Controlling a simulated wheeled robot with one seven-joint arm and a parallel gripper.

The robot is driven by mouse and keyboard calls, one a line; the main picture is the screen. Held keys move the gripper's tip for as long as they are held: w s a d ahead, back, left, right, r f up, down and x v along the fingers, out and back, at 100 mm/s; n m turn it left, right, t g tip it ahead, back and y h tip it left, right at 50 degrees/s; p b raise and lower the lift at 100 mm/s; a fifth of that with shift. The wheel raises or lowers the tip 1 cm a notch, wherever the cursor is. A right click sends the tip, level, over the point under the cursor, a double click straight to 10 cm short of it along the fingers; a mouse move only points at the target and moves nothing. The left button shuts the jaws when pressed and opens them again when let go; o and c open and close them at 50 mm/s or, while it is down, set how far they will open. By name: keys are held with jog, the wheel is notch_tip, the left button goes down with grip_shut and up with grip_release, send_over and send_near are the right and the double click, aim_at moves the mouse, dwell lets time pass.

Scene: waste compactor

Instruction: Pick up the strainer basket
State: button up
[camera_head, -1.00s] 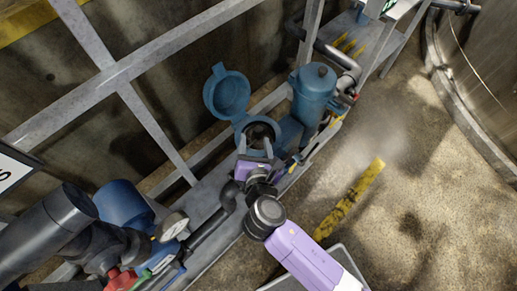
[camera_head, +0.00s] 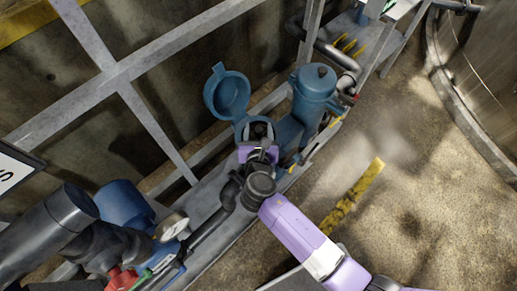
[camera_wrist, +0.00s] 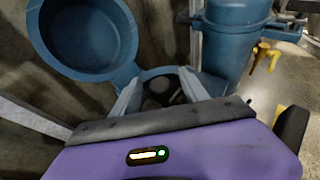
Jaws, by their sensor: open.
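The strainer basket is hard to make out. A dark grey shape, possibly the basket, shows inside the opened blue strainer housing in the wrist view, between my fingers. The blue strainer housing (camera_head: 243,128) has its round lid (camera_head: 228,95) swung open to the left; the lid also shows in the wrist view (camera_wrist: 88,35). My gripper (camera_head: 260,138) is open, its fingers pointing into the mouth of the housing. In the wrist view the two fingers (camera_wrist: 160,92) stand apart on either side of the opening. I cannot tell whether they touch anything inside.
A closed blue strainer pot (camera_head: 315,92) stands just right of the open one, close to my gripper. Yellow valve handles (camera_wrist: 264,55) show beside it. A pressure gauge (camera_head: 172,226) and pipes lie at the lower left. A grey frame (camera_head: 120,75) runs behind. The floor at right is clear.

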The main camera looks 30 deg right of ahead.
grip_shut()
dwell(1.4)
